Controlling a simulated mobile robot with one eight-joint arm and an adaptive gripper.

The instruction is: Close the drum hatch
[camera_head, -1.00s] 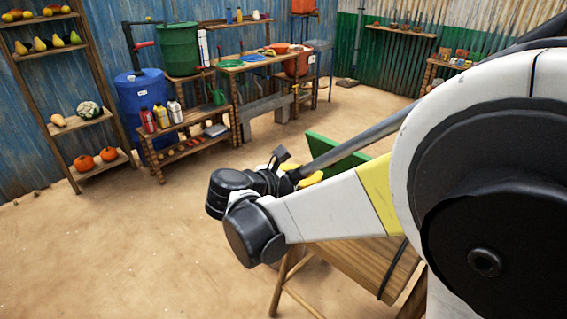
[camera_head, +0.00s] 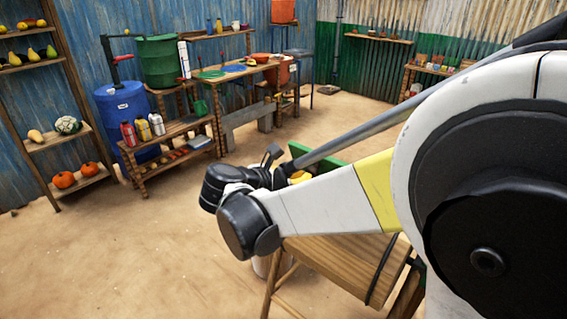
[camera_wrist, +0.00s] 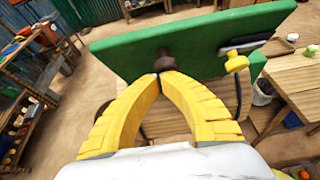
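A flat green panel, which looks like the drum hatch (camera_wrist: 120,52), stands raised across the upper middle of the wrist view. Its edge also shows behind my arm in the head view (camera_head: 299,150). A dark brown knob (camera_wrist: 168,63) sits on its face. The wooden slatted body, apparently the drum (camera_wrist: 180,125), lies below the panel; it shows in the head view (camera_head: 345,262) under my arm. My gripper (camera_wrist: 159,73) has its yellow fingertips together, right in front of the knob. I cannot tell whether they touch it. The fingers hide part of the drum.
A yellow-topped fitting (camera_wrist: 236,62) stands right of the fingers. A wooden table (camera_wrist: 295,85) and white bin (camera_wrist: 263,92) are at the right. Shelves (camera_head: 65,140), a blue barrel (camera_head: 125,115) and a workbench (camera_head: 225,75) line the back wall. Bare floor lies at left.

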